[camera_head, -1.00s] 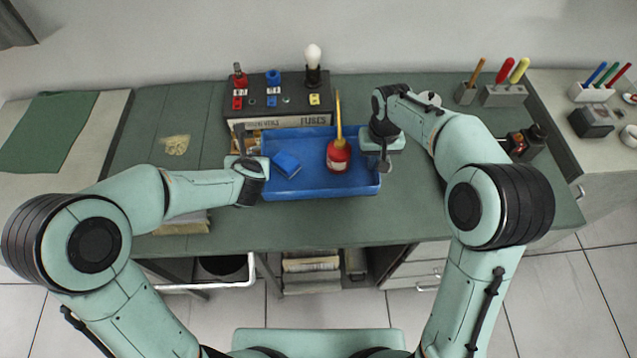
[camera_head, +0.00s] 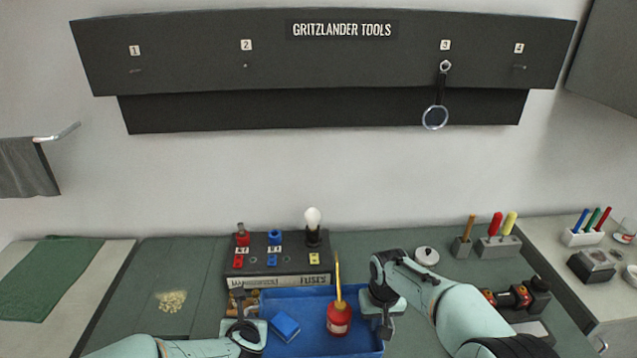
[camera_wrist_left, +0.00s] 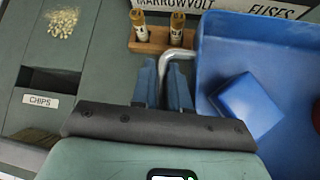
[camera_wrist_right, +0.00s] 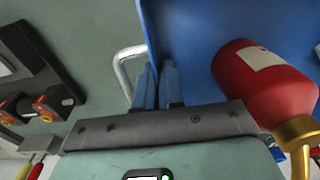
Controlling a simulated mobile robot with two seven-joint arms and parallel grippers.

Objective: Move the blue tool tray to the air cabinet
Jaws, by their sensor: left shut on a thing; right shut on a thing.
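The blue tool tray (camera_head: 301,347) rests on the green bench between my two grippers. It holds a blue block (camera_head: 285,326) and a red oil can (camera_head: 339,318) with a long brass spout. My left gripper (camera_head: 243,328) is shut on the metal handle (camera_wrist_left: 177,56) at the tray's left end. My right gripper (camera_head: 385,313) is shut on the handle (camera_wrist_right: 127,66) at its right end. The tray's front edge is cut off by the head view's bottom border. I cannot identify the air cabinet in these views.
A fuse box (camera_head: 287,262) with a bulb stands behind the tray. Tool holders (camera_head: 498,248) and a red-and-black device (camera_head: 515,298) stand to the right. Chips (camera_head: 171,301) lie on the bench at left. A tool rack (camera_head: 320,60) hangs on the wall.

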